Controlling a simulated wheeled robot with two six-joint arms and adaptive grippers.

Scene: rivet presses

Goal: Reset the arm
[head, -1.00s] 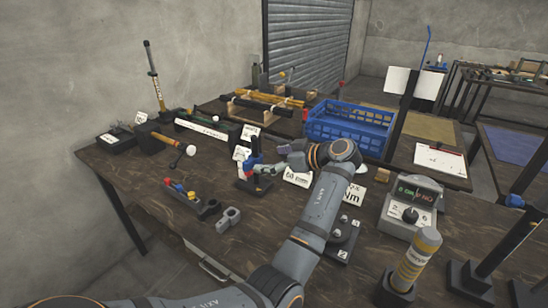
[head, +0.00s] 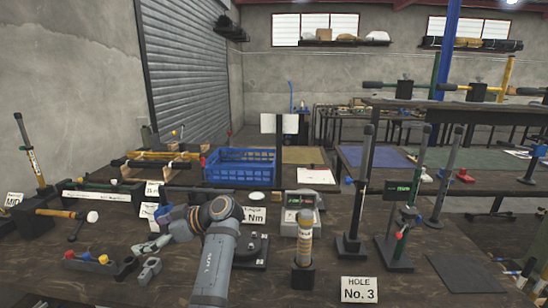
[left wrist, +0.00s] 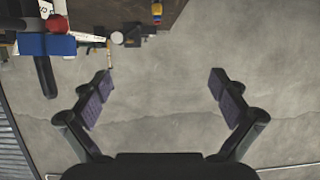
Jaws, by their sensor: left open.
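My left arm comes up from the bottom in the head view, and its wrist bends left over the brown table (head: 110,283). My left gripper (head: 146,246) reaches left there, small and partly behind the wrist. In the left wrist view the same gripper (left wrist: 160,84) has its two dark fingers spread wide, with nothing between them. A small press with a blue body (head: 164,214) stands just behind the gripper in the head view, partly hidden. A blue block (left wrist: 47,45) and a red knob (left wrist: 57,23) show at the upper left of the left wrist view. My right gripper is not in view.
Grey clamp blocks (head: 150,268) and a holder with coloured knobs (head: 88,258) lie near the gripper. A yellow-banded post (head: 304,238), a "HOLE No. 3" sign (head: 359,289) and tall presses (head: 354,190) stand to the right. A blue crate (head: 240,166) sits behind.

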